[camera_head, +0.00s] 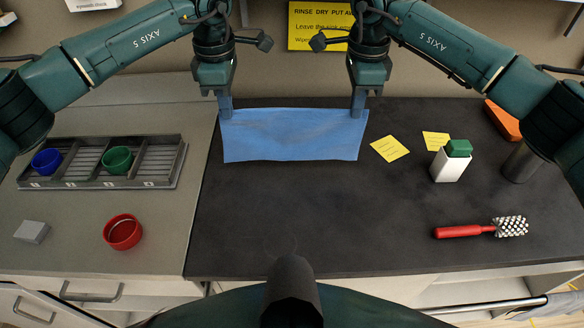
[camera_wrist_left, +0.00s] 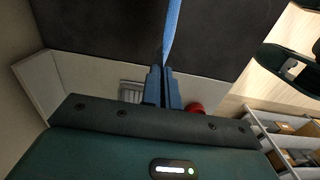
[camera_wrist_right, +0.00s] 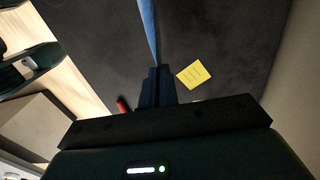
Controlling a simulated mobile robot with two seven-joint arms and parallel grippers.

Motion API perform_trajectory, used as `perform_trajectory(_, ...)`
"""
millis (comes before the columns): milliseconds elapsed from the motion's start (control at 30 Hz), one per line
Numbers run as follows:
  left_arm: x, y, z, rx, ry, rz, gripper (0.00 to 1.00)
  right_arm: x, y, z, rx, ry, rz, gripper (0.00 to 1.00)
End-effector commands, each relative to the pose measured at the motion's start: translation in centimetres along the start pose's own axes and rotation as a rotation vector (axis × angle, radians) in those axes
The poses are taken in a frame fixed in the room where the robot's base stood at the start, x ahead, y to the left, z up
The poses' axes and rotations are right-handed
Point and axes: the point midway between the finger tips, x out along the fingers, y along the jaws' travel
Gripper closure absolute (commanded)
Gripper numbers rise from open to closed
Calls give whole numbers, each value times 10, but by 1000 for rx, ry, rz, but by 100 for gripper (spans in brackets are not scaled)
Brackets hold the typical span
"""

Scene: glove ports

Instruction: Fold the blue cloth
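The blue cloth (camera_head: 292,138) spans between my two grippers at the far side of the dark worktop, as a wide, mostly smooth band with slight creases. My left gripper (camera_head: 225,108) is shut on its far left corner. My right gripper (camera_head: 358,106) is shut on its far right corner. The cloth shows as a thin, edge-on strip at the fingers in the left wrist view (camera_wrist_left: 171,32) and the right wrist view (camera_wrist_right: 149,35), so it seems to hang. I cannot tell whether its lower edge touches the worktop.
Yellow notes (camera_head: 390,148), a white bottle with green cap (camera_head: 450,164) and a red-handled brush (camera_head: 480,229) are on the right. A grey rack (camera_head: 100,160) with cups and a red bowl (camera_head: 123,232) are on the left. The dark worktop (camera_head: 300,220) in front is clear.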

Motion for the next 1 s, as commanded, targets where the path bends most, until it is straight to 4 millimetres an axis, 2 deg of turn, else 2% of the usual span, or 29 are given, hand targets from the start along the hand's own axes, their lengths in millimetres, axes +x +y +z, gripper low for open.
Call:
perform_trajectory(167,-12,0,0,0,0,-1,100,-12,0,0,0,1,1,100)
perform_trajectory(600,-11,3,1,0,-1,6,100,-11,-3,1,0,0,-7,100)
perform_trajectory(733,-6,18,1,-3,0,47,100,-7,-18,1,1,0,-49,100)
perform_trajectory(1000,4,69,1,-2,0,186,100,4,-69,0,1,3,-186,100)
